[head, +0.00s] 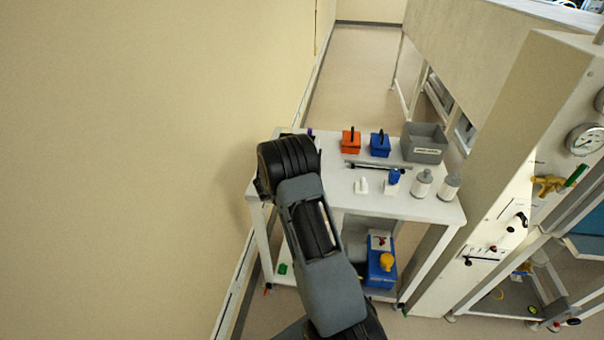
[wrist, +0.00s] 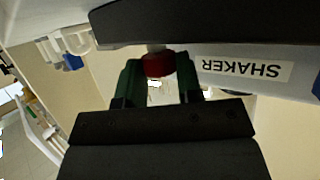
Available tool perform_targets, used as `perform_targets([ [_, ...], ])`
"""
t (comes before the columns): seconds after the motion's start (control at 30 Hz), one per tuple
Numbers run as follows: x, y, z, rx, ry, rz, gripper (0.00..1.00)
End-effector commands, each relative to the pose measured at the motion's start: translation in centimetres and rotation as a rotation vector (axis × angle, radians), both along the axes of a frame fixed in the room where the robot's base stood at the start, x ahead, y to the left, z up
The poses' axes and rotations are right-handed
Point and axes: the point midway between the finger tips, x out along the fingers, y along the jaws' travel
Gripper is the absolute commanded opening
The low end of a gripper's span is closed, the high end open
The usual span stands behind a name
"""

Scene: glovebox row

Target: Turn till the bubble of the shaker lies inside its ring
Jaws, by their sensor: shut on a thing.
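In the wrist view my gripper (wrist: 158,72) has its two green fingers on either side of a round red knob (wrist: 157,64) and is shut on it. The knob sits below a dark slab (wrist: 200,22), beside a pale housing with a label reading SHAKER (wrist: 240,68), which appears upside down. I see neither the bubble nor its ring in either view. In the head view my arm covers the left part of the white table, and both my gripper and most of the shaker are hidden behind it.
The white table (head: 425,208) holds an orange box (head: 351,141), a blue box (head: 380,145), a grey bin (head: 424,143) and two white bottles (head: 422,184) at the right. A blue unit (head: 380,268) stands on the lower shelf. A wall (head: 150,150) is close on the left.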

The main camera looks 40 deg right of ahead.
Motion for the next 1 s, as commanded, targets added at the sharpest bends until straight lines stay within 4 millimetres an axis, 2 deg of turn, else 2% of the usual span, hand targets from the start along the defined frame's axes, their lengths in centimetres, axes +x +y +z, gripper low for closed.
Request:
perform_targets([
  [0.6, 0.21, -0.12, 0.34, -0.006, -0.006, -0.033, 0.09],
  [0.63, 0.21, -0.12, 0.35, -0.006, -0.007, -0.034, 0.36],
  [0.7, 0.19, -0.11, 0.32, -0.006, -0.007, -0.032, 0.42],
  [1.0, 0.12, 0.25, 0.22, -0.002, -0.003, -0.030, 0.44],
])
